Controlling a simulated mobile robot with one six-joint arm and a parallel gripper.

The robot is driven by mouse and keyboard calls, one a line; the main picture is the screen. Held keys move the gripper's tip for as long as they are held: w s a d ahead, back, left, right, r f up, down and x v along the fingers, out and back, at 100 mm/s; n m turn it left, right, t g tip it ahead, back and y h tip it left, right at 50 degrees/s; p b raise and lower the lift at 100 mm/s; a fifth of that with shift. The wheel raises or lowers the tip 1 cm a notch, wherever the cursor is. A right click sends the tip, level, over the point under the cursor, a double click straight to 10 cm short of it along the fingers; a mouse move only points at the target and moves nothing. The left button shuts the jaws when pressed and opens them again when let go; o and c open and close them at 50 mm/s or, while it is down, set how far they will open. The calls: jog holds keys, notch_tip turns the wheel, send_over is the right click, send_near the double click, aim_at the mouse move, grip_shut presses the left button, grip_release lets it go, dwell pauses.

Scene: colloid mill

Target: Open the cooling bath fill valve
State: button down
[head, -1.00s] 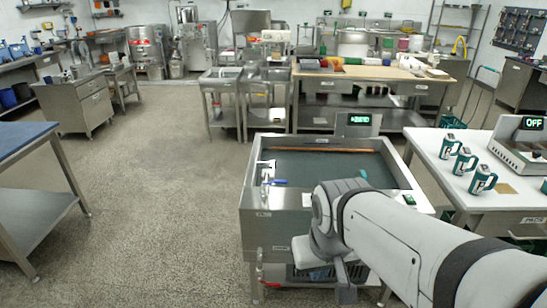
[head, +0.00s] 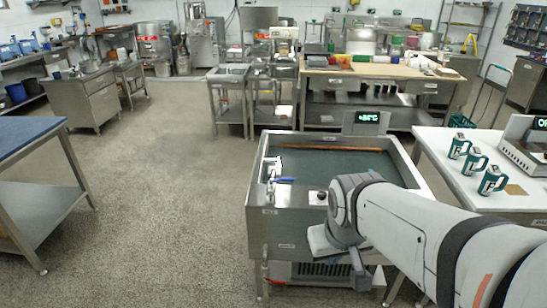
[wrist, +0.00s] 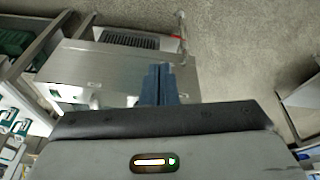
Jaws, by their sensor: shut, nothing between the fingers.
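The cooling bath (head: 262,225) is a steel tank on legs, with dark liquid inside, in the middle of the head view. On its left rim stands a pale tap (head: 270,168) with a blue lever (head: 284,180), which looks like the fill valve. The lever points right, over the bath. My gripper (head: 361,280) hangs in front of the bath, low and to the right of the lever, apart from it. In the wrist view my gripper (wrist: 159,72) is shut and empty, with the bath's steel front (wrist: 110,72) beyond it.
A red-handled fitting (head: 276,283) sits low by the bath's left front leg. A black knob (head: 322,196) is on the front rim. A display (head: 367,117) stands behind. Green mugs (head: 476,162) stand on the right table (head: 443,150). The floor to the left is clear.

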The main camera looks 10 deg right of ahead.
jog(key=w+d+f+n+t+b, duration=0.15)
jog(key=w+n, duration=0.25)
jog(key=w, duration=0.5)
jog(key=w+d+f+n+t+b, duration=0.1)
jog(key=w+d+f+n+t, duration=0.2)
jog(key=w, duration=0.6)
jog(key=w+d+f+n+t+b, duration=0.1)
jog(key=w+d+f+n+t, duration=0.2)
jog(key=w, duration=0.6)
jog(key=w+a+f+n+t+y+b, duration=0.3)
jog(key=w+f+n+y, duration=0.4)
jog(key=f+n+y, duration=0.3)
jog(key=shift+w+f+n+t, duration=0.15)
jog(key=shift+f+n+t, duration=0.6)
jog(key=shift+n, duration=1.05)
jog(key=shift+d, duration=0.1)
